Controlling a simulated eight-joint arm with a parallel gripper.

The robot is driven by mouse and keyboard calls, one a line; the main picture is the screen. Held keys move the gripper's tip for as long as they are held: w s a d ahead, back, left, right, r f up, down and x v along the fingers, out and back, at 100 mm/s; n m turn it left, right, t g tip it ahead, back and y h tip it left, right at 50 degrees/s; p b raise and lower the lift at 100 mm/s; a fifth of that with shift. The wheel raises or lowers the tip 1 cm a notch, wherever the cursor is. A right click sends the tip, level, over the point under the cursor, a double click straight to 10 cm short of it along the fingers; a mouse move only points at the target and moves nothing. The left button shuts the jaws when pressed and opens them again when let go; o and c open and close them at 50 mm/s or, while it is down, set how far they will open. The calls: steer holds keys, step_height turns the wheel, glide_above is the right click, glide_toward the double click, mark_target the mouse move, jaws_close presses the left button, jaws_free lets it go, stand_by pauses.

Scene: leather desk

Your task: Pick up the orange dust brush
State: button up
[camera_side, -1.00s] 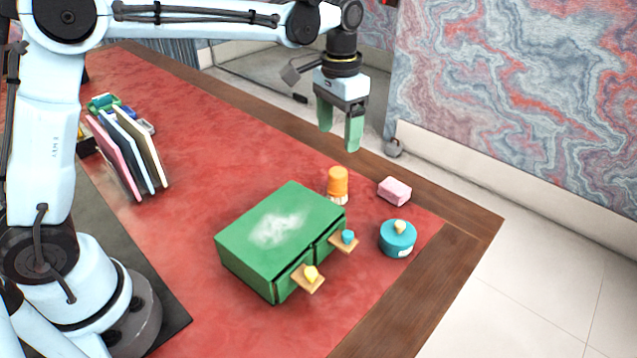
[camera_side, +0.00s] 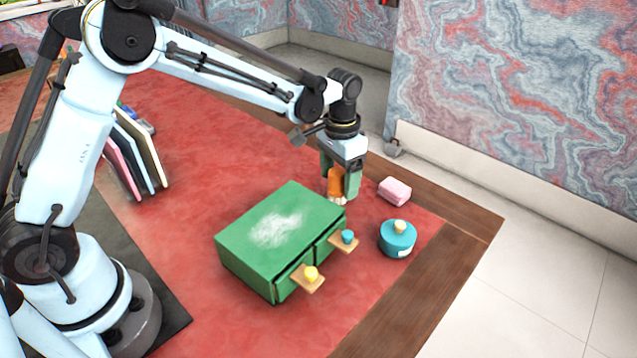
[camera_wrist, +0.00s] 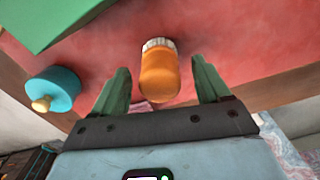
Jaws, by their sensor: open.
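The orange dust brush (camera_side: 335,184) stands upright on the red desk top, just behind the green drawer box, with its pale bristles at the bottom. In the wrist view the brush (camera_wrist: 159,76) shows its orange handle between the two green fingers, with the whitish bristle band beyond. My gripper (camera_side: 341,186) is lowered around the brush from above, one finger on each side. In the wrist view my gripper (camera_wrist: 163,84) is open, with a visible gap between the brush and each finger.
The green drawer box (camera_side: 285,225) stands close in front, a white powdery patch on its top and two drawers with knobs pulled out. A teal round pot (camera_side: 397,240) and a pink block (camera_side: 394,191) lie to the right. Upright folders (camera_side: 135,155) stand at left.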

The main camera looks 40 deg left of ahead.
steer(key=shift+f, duration=0.4)
steer(key=c, duration=1.2)
steer(key=shift+o, duration=0.2)
steer(key=shift+r, duration=0.55)
step_height(320, 180, up, 3)
steer(key=shift+f, duration=0.2)
steer(key=s+d+r, duration=0.7)
steer(key=d, duration=0.2)
steer(key=shift+r, duration=0.15)
steer(key=shift+s, duration=0.1)
